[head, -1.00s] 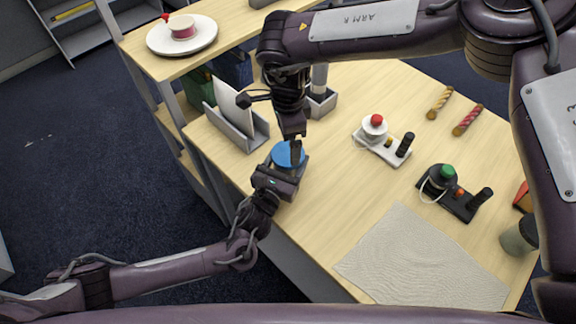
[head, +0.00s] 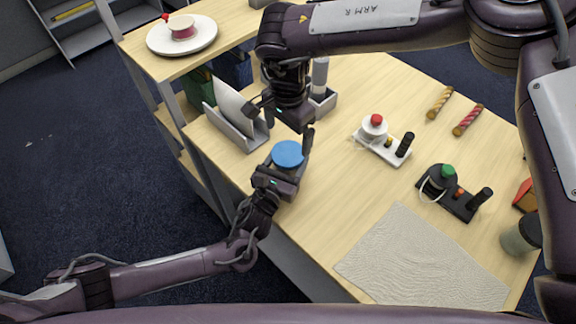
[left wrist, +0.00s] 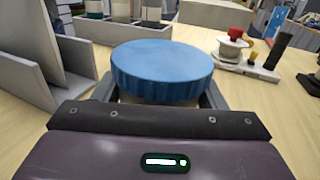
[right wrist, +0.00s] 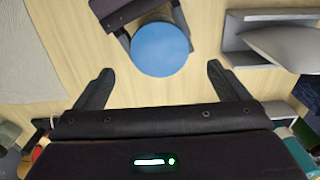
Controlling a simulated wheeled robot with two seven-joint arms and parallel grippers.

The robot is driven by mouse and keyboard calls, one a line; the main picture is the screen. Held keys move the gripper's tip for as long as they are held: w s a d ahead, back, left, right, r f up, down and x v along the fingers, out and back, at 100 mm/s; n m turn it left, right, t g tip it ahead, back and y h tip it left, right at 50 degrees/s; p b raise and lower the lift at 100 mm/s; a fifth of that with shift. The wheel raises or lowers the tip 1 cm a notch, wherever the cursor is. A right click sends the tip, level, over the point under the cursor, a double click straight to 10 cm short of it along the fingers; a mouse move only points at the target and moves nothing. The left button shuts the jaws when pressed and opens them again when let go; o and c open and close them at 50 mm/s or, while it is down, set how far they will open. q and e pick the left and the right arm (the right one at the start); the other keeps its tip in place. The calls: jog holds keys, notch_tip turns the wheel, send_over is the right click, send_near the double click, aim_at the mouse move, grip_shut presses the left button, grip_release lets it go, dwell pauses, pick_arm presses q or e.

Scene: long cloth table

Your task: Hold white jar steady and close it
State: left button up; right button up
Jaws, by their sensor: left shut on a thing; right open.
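The jar's blue lid (head: 288,153) sits level on top of the jar. In the left wrist view the lid (left wrist: 162,70) hides nearly all of the jar, with only a pale strip of the body (left wrist: 132,98) below its ribbed rim. My left gripper (head: 284,166) is shut around the jar at the table's near left edge, one finger on each side. My right gripper (head: 288,130) is open and empty above the lid. In the right wrist view the lid (right wrist: 160,49) lies beyond and between the spread fingers, apart from them.
A grey holder (head: 236,128) with a white panel stands left of the jar. A grey box (head: 322,102) stands behind it. White (head: 382,150) and black (head: 455,197) button devices are to the right. A grey cloth (head: 420,262) lies at the front; wood between is bare.

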aim_at(288, 153)
notch_tip(288, 153, down, 6)
jog(key=shift+f, duration=0.2)
jog(key=c, duration=1)
jog(key=m, duration=0.6)
jog(key=shift+m, duration=0.4)
jog(key=o, duration=1.1)
jog(key=shift+r, duration=0.1)
